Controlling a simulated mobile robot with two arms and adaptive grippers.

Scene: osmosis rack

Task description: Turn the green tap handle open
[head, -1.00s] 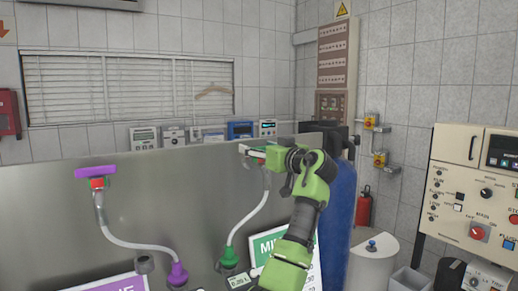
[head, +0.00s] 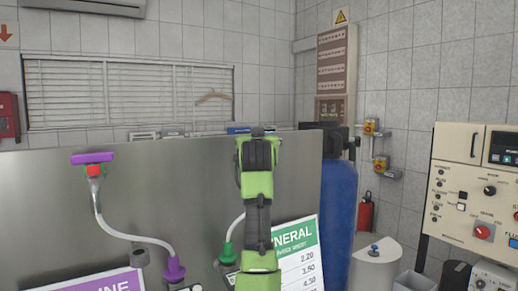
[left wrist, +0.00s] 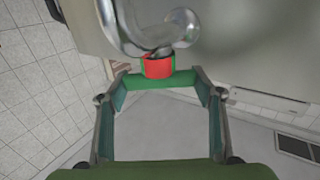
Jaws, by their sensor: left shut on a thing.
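The green tap handle (left wrist: 185,80) is a green bar with a red centre, below a curved metal spout (left wrist: 150,30) in the left wrist view. My left gripper (left wrist: 159,82) has one finger at each end of the bar and is shut on it. In the head view my green left arm (head: 258,185) stands upright before the metal panel (head: 200,185) and hides the handle and fingertips. The lower end of the green tap's hose (head: 228,248) shows left of the arm. My right gripper is not in view.
A purple tap handle (head: 92,158) with its hose (head: 130,240) is on the panel at left. A green-headed price sign (head: 300,255) is right of my arm. A blue cylinder (head: 338,215) and control cabinet (head: 480,190) stand at right.

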